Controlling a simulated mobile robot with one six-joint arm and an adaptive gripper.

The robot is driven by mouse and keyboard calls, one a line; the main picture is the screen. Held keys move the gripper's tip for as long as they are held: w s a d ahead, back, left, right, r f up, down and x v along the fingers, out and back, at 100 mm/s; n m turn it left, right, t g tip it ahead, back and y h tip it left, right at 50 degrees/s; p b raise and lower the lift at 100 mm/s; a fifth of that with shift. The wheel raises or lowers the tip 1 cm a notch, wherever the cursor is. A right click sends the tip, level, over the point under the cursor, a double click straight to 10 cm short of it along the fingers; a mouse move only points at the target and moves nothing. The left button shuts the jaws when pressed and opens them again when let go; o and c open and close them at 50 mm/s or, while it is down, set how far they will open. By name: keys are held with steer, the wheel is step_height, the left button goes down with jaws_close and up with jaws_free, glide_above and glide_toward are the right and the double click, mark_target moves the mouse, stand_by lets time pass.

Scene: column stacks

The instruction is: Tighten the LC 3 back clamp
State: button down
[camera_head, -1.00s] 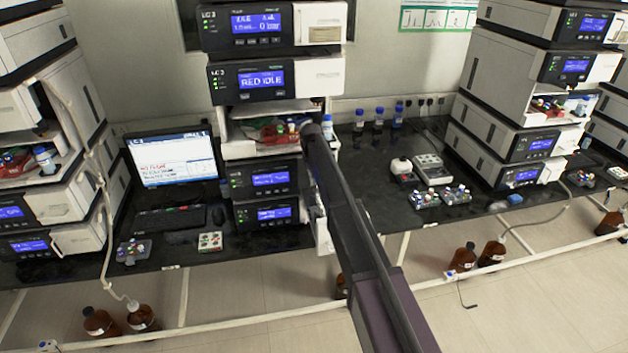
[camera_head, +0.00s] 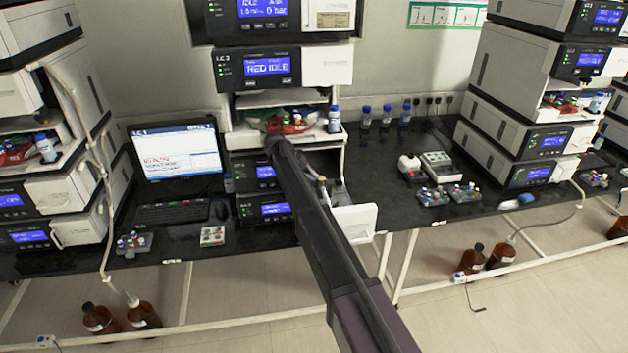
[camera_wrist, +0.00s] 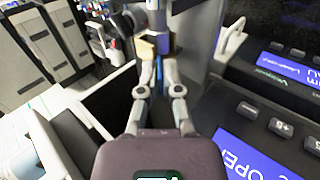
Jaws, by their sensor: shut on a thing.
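The LC 3 stack (camera_head: 288,65) stands in the middle of the head view, its upper display reading RED IDLE. Lower in the stack, a compartment right of the displays is exposed, with a white door panel (camera_head: 355,221) standing out in front. My arm crosses this area and largely hides the compartment and my gripper. In the wrist view my gripper (camera_wrist: 158,50) is shut on a small part by a tan block (camera_wrist: 146,47); I cannot tell for sure whether this part is the back clamp. A grey vertical piece (camera_wrist: 156,12) rises above the fingertips.
In the wrist view, display panels (camera_wrist: 250,150) stand close on the right and pale walls on the left. In the head view, a monitor (camera_head: 176,152) is left of the stack. Blue-capped bottles (camera_head: 386,116) stand to its right. Brown bottles (camera_head: 100,318) stand on the floor.

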steer(key=shift+s+f+h+b, duration=0.1)
steer(key=shift+f+h+b, duration=0.05)
steer(key=shift+h+b, duration=0.3)
steer(key=c, duration=0.8)
jaws_free()
steer(key=shift+a, duration=0.1)
steer(key=shift+p, duration=0.35)
